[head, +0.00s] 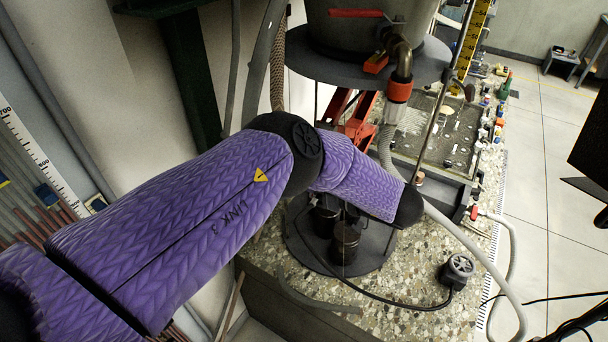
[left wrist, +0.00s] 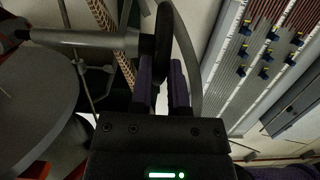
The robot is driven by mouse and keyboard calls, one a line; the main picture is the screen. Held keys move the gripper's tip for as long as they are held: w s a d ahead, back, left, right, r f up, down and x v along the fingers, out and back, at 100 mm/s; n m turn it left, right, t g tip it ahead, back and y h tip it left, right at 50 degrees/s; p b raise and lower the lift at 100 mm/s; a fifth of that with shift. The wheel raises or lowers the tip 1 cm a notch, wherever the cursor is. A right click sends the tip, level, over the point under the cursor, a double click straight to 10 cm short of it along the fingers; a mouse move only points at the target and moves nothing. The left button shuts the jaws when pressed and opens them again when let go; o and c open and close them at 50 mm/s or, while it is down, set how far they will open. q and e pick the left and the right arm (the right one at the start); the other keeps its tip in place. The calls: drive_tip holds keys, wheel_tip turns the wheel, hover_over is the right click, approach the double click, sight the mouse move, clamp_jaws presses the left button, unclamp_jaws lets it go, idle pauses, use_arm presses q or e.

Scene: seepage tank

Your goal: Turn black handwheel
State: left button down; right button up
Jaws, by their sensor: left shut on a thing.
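The black handwheel (left wrist: 163,35) shows nearly edge-on in the left wrist view, at the end of a thick grey horizontal shaft (left wrist: 95,40). My left gripper (left wrist: 163,70) has its two purple fingers on either side of the wheel's lower rim and is shut on it. The fingers hide part of the rim. In the head view my purple left arm reaches across the middle, and its gripper cannot be made out there. My right gripper is in neither view.
A grey round tank base (head: 430,65) with a red-handled valve (head: 356,13) stands above my arm. Open floor (head: 560,240) is right.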

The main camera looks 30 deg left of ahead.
use_arm(q)
drive_tip(key=shift+f, duration=0.15)
drive_tip(key=c, duration=0.6)
unclamp_jaws()
drive_tip(key=shift+d, duration=0.15)
drive_tip(key=d+r+p, duration=0.2)
drive_tip(key=d+p, duration=0.1)
drive_tip(key=d, duration=0.6)
drive_tip(key=shift+s+d, duration=0.3)
drive_tip(key=shift+s, duration=0.1)
drive_tip(key=shift+f, duration=0.1)
